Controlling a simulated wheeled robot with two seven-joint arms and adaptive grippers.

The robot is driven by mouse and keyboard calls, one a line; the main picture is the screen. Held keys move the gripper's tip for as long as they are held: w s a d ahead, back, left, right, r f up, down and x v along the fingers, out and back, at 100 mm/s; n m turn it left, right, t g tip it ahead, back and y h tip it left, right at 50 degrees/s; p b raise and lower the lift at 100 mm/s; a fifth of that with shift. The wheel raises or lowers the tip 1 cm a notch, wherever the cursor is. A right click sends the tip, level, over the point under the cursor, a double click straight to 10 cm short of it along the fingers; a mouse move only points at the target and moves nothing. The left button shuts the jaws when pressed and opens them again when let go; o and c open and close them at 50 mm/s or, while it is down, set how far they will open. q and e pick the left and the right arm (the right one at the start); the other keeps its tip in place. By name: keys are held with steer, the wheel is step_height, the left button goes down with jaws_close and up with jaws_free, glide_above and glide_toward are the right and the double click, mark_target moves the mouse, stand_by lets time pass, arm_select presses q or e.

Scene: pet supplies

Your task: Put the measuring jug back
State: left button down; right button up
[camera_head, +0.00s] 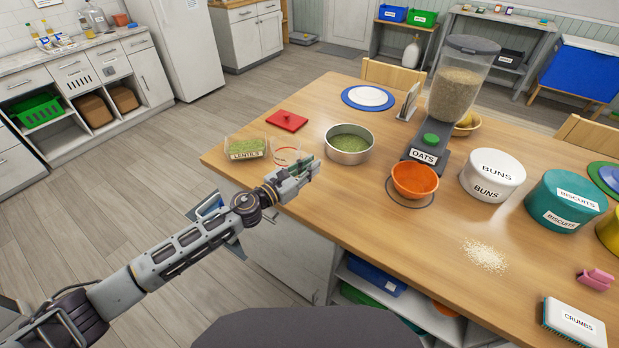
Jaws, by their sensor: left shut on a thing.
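My left gripper (302,176) reaches over the near left edge of the wooden table. It is shut on the measuring jug (286,155), a small clear vessel with red-orange lines that shows just behind the fingers. The gripper hides part of the jug, so I cannot tell whether its base touches the table. A clear box of green lentils (246,148), labelled LENTILS, stands open to the left of the jug. A round metal tin (349,145) with green contents stands to its right. My right gripper is not in view.
A red lid (287,121) lies behind the jug. An OATS dispenser (458,85) stands over an orange bowl (414,180). A BUNS tin (491,175) and a teal BISCUITS tin (564,203) stand right. Spilled crumbs (485,255) lie in front. The table's near middle is clear.

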arm_select(q)
steer(key=shift+f+b, duration=0.3)
steer(key=shift+f, duration=0.45)
steer(key=shift+f+b, duration=0.4)
steer(key=shift+f, duration=0.9)
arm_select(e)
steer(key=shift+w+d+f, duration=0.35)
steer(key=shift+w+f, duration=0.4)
arm_select(q)
steer(key=shift+f, duration=0.15)
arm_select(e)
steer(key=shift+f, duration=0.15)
